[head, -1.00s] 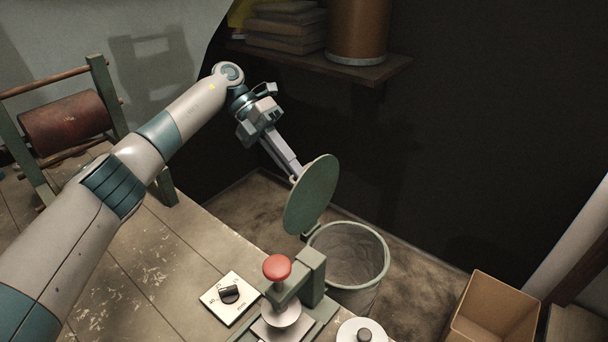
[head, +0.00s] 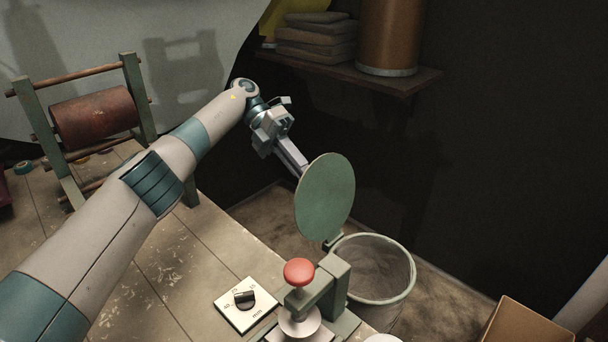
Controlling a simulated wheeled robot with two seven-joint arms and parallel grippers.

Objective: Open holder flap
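A round green disc-shaped flap (head: 325,197) stands nearly upright at the table's edge, its lower edge near a small dark joint above the green holder bracket (head: 335,283). A red knob (head: 299,272) sits on the holder's arm above a pale round spool part (head: 299,322). My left gripper (head: 301,170) reaches down from the upper left, its fingertips at the flap's upper left edge. The tips are partly hidden by the flap, so I cannot tell whether they touch or grip it. My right gripper is not in view.
A dial plate (head: 246,304) lies left of the holder. A grey bin (head: 378,268) stands behind it and a cardboard box (head: 527,325) at the lower right. A stand with a red-brown roll (head: 97,115) is at the left. A shelf (head: 415,80) hangs at the back.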

